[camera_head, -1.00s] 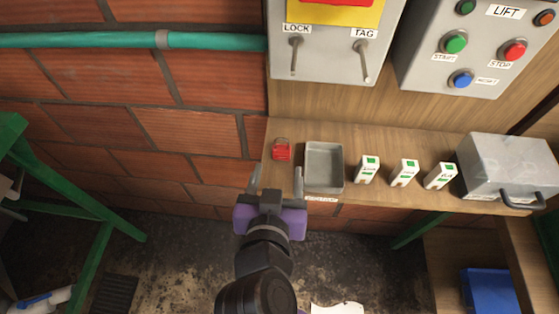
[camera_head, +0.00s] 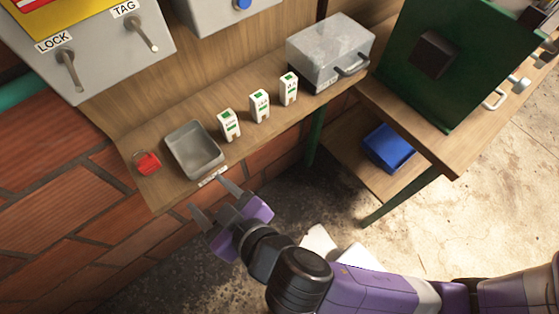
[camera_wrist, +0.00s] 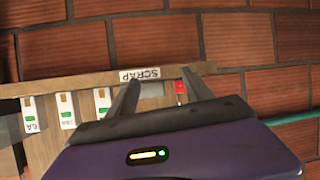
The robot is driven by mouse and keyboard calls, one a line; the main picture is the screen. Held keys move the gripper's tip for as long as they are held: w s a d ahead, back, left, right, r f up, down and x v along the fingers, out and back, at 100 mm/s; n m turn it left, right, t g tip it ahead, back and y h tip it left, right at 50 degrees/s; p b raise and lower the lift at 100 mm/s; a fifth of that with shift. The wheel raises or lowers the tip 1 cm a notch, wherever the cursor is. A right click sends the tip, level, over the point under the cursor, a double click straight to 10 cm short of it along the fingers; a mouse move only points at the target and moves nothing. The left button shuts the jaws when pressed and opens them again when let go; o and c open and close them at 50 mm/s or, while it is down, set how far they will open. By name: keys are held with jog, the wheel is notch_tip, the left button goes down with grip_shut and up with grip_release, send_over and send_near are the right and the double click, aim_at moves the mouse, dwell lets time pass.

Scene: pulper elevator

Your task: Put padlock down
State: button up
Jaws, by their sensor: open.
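The red padlock (camera_head: 147,162) lies on the wooden shelf (camera_head: 150,194) near its left end, left of the grey tray (camera_head: 194,150). It also shows as a small red patch in the wrist view (camera_wrist: 181,88), beside a finger. My gripper (camera_head: 214,200) is open and empty. It is in front of the shelf's front edge, nearer to me than the tray and apart from the padlock. In the wrist view both fingers (camera_wrist: 158,96) stand apart with the SCRAP label and tray edge beyond them.
A grey metal box (camera_head: 331,52) with a handle is at the shelf's right. A green cabinet (camera_head: 432,60) stands on a wooden bench with a blue bin (camera_head: 389,148) below. The LOCK and TAG levers (camera_head: 68,70) are above the shelf.

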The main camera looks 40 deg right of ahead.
jog(key=s+d+f+y, duration=0.1)
jog(key=s+d+f, duration=0.1)
jog(key=s+d, duration=1.05)
jog(key=s+d+r+m+t+h, duration=0.1)
jog(key=s+d+r+m+h, duration=0.1)
jog(key=s+r, duration=0.3)
jog(key=shift+s+d+r+t, duration=0.35)
jog(key=shift+s+d, duration=0.4)
jog(key=shift+s, duration=1)
jog(key=shift+f, duration=0.1)
